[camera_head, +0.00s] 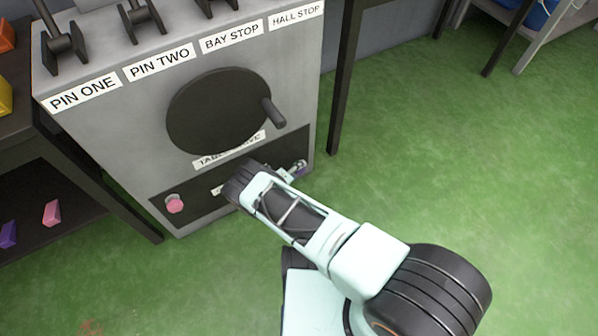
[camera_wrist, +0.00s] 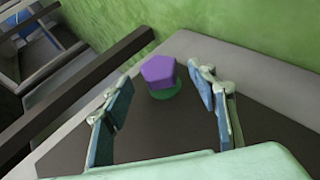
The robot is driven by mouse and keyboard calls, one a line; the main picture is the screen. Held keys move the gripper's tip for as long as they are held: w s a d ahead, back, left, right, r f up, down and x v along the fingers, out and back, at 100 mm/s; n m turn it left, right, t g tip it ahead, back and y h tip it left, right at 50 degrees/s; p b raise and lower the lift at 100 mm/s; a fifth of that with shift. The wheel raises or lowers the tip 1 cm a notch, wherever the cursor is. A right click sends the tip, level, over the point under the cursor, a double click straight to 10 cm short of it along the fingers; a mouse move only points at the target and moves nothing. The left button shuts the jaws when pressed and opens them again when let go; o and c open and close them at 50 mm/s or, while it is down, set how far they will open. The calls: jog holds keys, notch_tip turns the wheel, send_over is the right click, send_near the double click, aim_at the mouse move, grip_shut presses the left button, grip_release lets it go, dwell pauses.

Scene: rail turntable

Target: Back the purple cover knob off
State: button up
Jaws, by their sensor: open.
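The purple cover knob (camera_wrist: 160,70) shows in the wrist view as a faceted purple head on a green round base, on a dark panel (camera_wrist: 255,125). My gripper (camera_wrist: 161,82) is open, with one finger on each side of the knob's line and a visible gap to each side. I cannot tell whether the fingertips reach past the knob. In the head view my gripper (camera_head: 296,171) is at the right end of the cabinet's lower dark panel (camera_head: 215,194), and a small bit of purple shows beside the fingers. The rest of the knob is hidden there.
A pink knob (camera_head: 174,204) sits at the panel's left end. Above is a black disc (camera_head: 215,110) with a protruding handle (camera_head: 273,112). Levers stand on the grey cabinet's top. A dark shelf (camera_head: 60,215) with coloured blocks is left. Green floor at right is open.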

aim_at(298, 172)
jog(key=shift+b+x, duration=0.35)
jog(key=shift+x, duration=1.15)
jog(key=shift+c, duration=0.3)
jog(key=c, duration=1.1)
jog(key=shift+o, duration=0.2)
jog(key=shift+s+a+f, duration=0.2)
jog(key=shift+s+f, duration=0.1)
jog(key=shift+f, duration=0.15)
jog(key=shift+r+t+h, duration=0.1)
jog(key=shift+t+h, duration=0.3)
jog(key=shift+w+r, duration=0.15)
jog(key=o, duration=1)
jog(key=shift+r, duration=0.1)
jog(key=shift+c, duration=0.2)
jog(key=shift+o, duration=0.8)
